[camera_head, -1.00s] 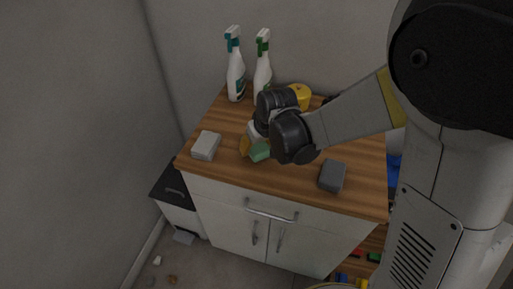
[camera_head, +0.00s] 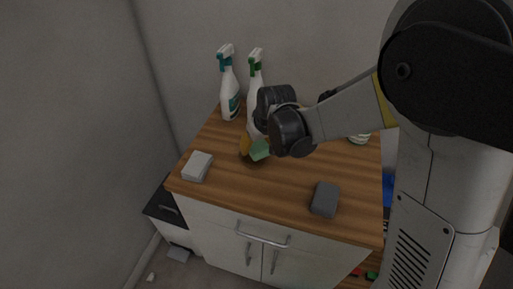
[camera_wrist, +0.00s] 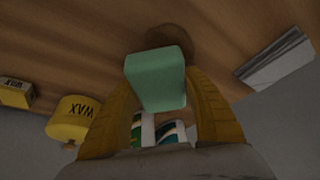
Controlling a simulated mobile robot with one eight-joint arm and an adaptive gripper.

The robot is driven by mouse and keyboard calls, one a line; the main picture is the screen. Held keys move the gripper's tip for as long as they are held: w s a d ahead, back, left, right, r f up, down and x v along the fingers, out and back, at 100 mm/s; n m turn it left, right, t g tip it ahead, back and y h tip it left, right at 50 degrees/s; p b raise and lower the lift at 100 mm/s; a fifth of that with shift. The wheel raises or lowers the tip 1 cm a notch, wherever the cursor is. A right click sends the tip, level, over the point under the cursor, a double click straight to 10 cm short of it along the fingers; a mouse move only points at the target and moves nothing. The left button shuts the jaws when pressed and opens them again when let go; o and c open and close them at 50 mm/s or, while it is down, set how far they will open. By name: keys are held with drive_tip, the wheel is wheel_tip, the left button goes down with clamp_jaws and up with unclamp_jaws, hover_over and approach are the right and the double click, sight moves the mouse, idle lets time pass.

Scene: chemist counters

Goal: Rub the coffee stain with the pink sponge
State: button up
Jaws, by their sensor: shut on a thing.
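My gripper (camera_head: 252,148) is shut on a green sponge (camera_head: 260,150), held over the wooden counter top (camera_head: 230,197). In the wrist view the green sponge (camera_wrist: 157,78) sits between the yellow fingers, its lower end gripped. A round brown stain (camera_wrist: 172,40) shows on the wood just beyond the sponge, which partly covers it. In the head view a dark patch lies just under the sponge. I cannot tell whether the sponge touches the wood. No pink sponge is visible in these frames.
A white block (camera_head: 197,166) lies at the counter's left edge and a dark grey block (camera_head: 325,199) at the front right. Two spray bottles (camera_head: 229,88) stand at the back. A yellow wax tin (camera_wrist: 75,118) and a wax box (camera_wrist: 16,93) show in the wrist view.

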drive_tip(key=shift+r+p, duration=1.75)
drive_tip(key=shift+r, duration=0.95)
